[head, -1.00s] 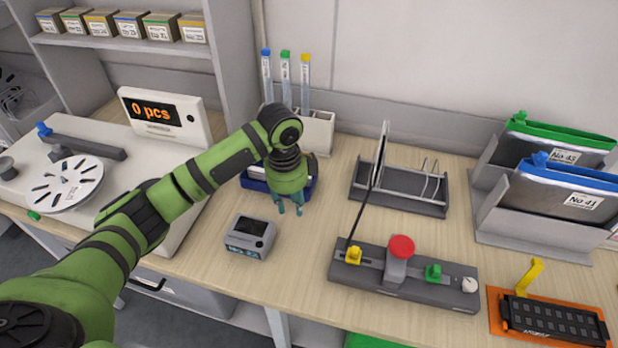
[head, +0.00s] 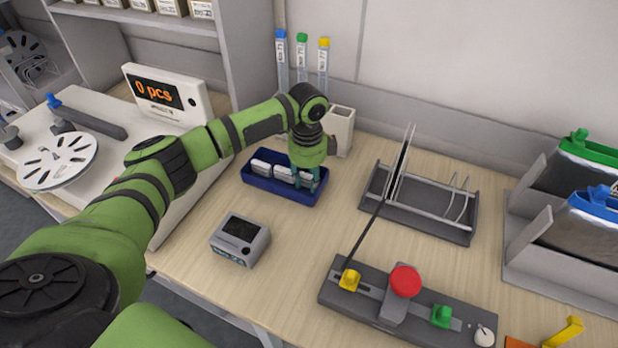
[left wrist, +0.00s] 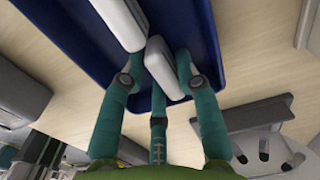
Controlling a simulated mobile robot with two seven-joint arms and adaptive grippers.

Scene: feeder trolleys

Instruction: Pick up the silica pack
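A dark blue tray (head: 258,184) holds several white silica packs (head: 262,167) in a row. My left gripper (head: 305,184) is over the right end of the tray, its teal fingers pointing down inside it. In the left wrist view the fingers (left wrist: 160,62) stand apart on both sides of one tilted white pack (left wrist: 163,66). The right finger is close against that pack; a slim gap shows at the left finger, and I cannot tell whether they touch. Another white pack (left wrist: 121,22) lies beside it. The fingers partly hide the tray's right end. My right gripper is not in view.
A white holder (head: 339,125) with tubes stands behind the tray. A small grey device (head: 240,240) sits in front. A grey rack (head: 420,205) stands to the right, and a grey fixture with a red knob (head: 405,280) is at front right. Bare table lies between them.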

